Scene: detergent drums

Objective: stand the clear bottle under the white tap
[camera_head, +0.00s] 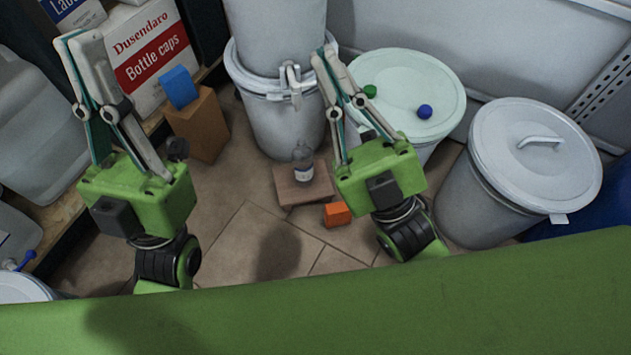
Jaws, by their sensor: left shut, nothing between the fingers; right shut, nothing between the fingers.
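The clear bottle (303,162), with a pale label, stands upright on a low brown board (290,190) on the tiled floor. A white fitting that looks like the tap (291,78) sticks out from the front of the stacked white drums (268,112), above the bottle in the picture. I cannot tell whether the bottle is directly below its outlet. My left gripper (78,38) is shut and empty, at the left in front of the cartons. My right gripper (325,54) is shut and empty, right of the fitting and apart from the bottle.
An orange cube (337,213) lies right of the board. A lidded drum (412,80) carries a green ball (370,91) and a blue ball (424,111). Another lidded drum (540,150) stands right. A blue block (179,87) sits on a brown box (200,125). Floor left of the board is clear.

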